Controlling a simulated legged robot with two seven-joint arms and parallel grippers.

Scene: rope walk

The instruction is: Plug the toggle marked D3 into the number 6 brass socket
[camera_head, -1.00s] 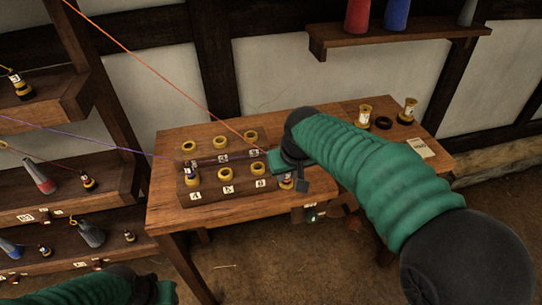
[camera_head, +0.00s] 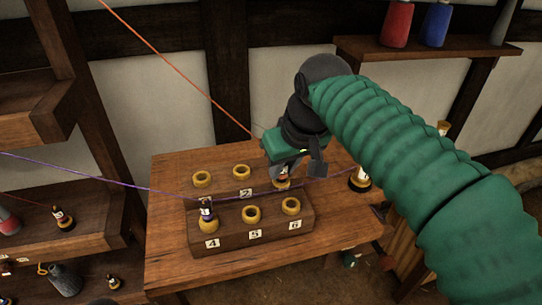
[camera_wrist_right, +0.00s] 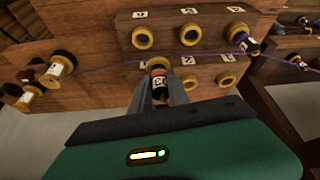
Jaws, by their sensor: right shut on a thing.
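My right gripper (camera_head: 283,178) is shut on a dark toggle with a pale label and an orange band (camera_wrist_right: 158,85); the mark is not readable. The toggle is at the back right of the socket block (camera_head: 225,234), over the third back-row socket's place; I cannot tell whether it is seated or held above. The number 6 brass socket (camera_head: 291,206) is empty at the front right, and also shows in the right wrist view (camera_wrist_right: 143,38). Another toggle (camera_head: 207,214) stands in socket 4. Socket 5 (camera_head: 251,214) is empty. My left gripper is not in view.
An orange rope (camera_head: 180,70) runs from upper left toward my right gripper. A purple rope (camera_head: 110,177) crosses the block between the rows. A labelled spool-like piece (camera_head: 360,180) stands right of it. Shelves (camera_head: 95,215) are at left, a wall shelf (camera_head: 425,46) at upper right.

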